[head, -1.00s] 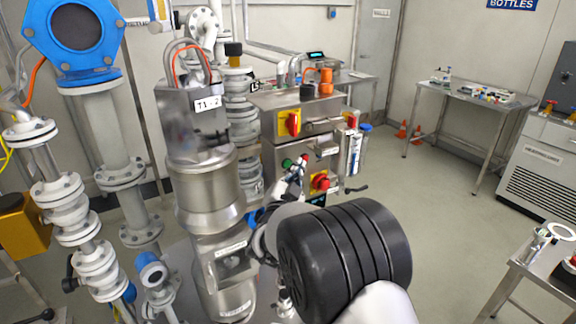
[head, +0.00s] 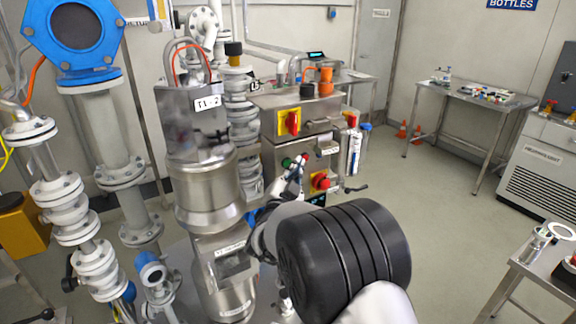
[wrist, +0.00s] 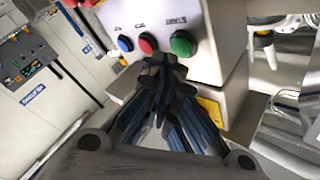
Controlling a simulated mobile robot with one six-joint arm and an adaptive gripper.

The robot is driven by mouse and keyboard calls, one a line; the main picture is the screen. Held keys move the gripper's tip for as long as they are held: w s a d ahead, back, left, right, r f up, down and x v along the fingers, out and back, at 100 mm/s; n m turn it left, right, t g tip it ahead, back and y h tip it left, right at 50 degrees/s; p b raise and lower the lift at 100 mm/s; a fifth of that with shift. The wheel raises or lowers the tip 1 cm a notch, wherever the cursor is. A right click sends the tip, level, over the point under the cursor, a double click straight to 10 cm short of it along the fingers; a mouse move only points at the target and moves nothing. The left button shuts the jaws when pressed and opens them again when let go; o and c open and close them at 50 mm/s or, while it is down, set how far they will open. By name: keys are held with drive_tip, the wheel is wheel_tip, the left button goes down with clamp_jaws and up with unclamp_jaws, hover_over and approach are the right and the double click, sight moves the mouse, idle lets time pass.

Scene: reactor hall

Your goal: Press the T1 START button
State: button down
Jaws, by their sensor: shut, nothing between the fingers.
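The label above the green one appears upside down and seems to read START. My gripper (wrist: 162,62) is shut and empty, with its fingertips just below the red and green buttons; I cannot tell whether they touch the panel. In the head view the green button (head: 286,163) shows just left of my gripper (head: 303,161), on the front of a steel cabinet (head: 272,160).
A yellow plate with a red rotary switch (head: 292,122) is above the buttons. A red emergency stop (head: 321,181) is close to the right of my gripper. A steel vessel marked T1-2 (head: 207,190) stands left of my arm. Open floor lies to the right.

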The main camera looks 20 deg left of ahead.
drive_tip(key=shift+w+a, duration=0.15)
drive_tip(key=shift+a, duration=0.05)
drive_tip(key=shift+w+a, duration=0.25)
drive_tip(key=shift+a, duration=0.05)
idle(0.7)
drive_tip(key=shift+d+b, duration=0.1)
drive_tip(key=shift+b, duration=0.2)
drive_tip(key=shift+s+d+f+b, duration=0.1)
drive_tip(key=shift+s+d+b, duration=0.35)
drive_tip(key=shift+s+d, duration=0.1)
drive_tip(key=s+d+b, duration=0.1)
drive_tip(key=d, duration=0.1)
drive_tip(key=s+d+b, duration=0.1)
drive_tip(key=s, duration=0.1)
drive_tip(key=shift+s+d, duration=0.15)
drive_tip(key=shift+d, duration=0.2)
idle(0.6)
